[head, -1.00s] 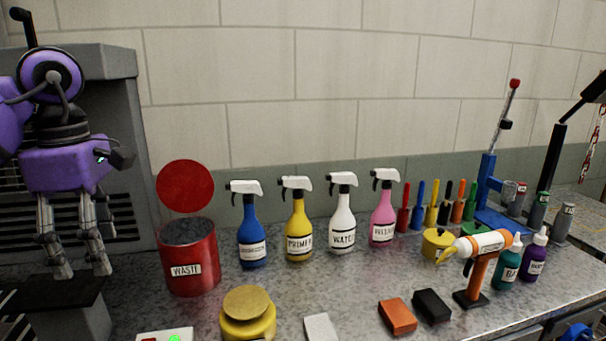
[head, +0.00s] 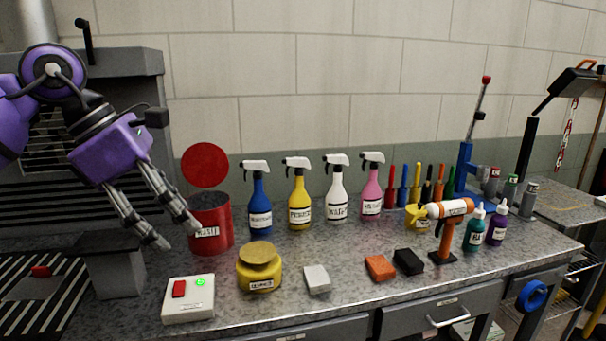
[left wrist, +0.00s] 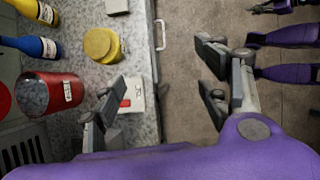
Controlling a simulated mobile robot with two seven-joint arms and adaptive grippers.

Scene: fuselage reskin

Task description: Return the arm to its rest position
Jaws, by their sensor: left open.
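My left gripper (head: 178,236) hangs in front of the red waste can at the left end of the bench, pointing down and tilted to the right. Its two fingers are apart with nothing between them. In the left wrist view the open fingers (left wrist: 160,85) span the bench's front edge, with bench on one side and floor on the other. My purple left arm comes in from the left. The right gripper is not in the head view. Purple parts of mine show at the right of the left wrist view, with grey finger-like parts cut off at the top edge.
Near the gripper are the red waste can (head: 211,228), a white button box (head: 189,306) and a yellow jar (head: 259,273). Spray bottles (head: 260,214) stand behind. A grey block (head: 317,279), orange block (head: 380,267) and black block (head: 408,261) lie along the front.

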